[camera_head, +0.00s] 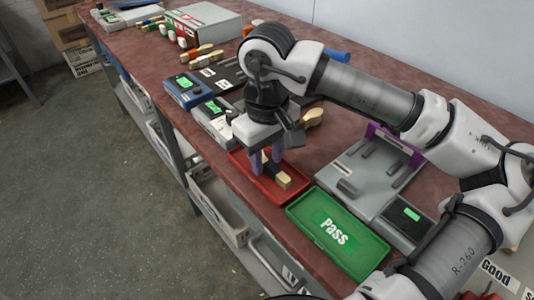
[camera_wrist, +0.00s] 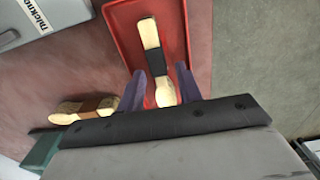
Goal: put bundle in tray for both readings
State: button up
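A pale wooden bundle with a black band (camera_head: 284,181) lies in the red tray (camera_head: 262,190). In the wrist view the banded bundle (camera_wrist: 150,33) lies lengthwise in the red tray (camera_wrist: 120,30). My gripper (camera_head: 266,162) is low over the red tray with its purple fingers down. In the wrist view its fingers (camera_wrist: 166,88) stand apart on either side of the bundle's near end, with small gaps showing. The green tray (camera_head: 300,207) marked "Pass" is empty beside the red tray.
Another wooden bundle with a brown band (camera_wrist: 92,107) lies outside the red tray, left in the wrist view. A blue device (camera_head: 183,91) and a grey device (camera_head: 208,118) with green displays stand behind. A large grey device (camera_head: 365,180) stands right. The bench edge is close to both trays.

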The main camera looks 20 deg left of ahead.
aim_at(267, 162)
notch_tip(267, 162, up, 12)
jog(key=shift+p, duration=0.3)
dwell(0.4)
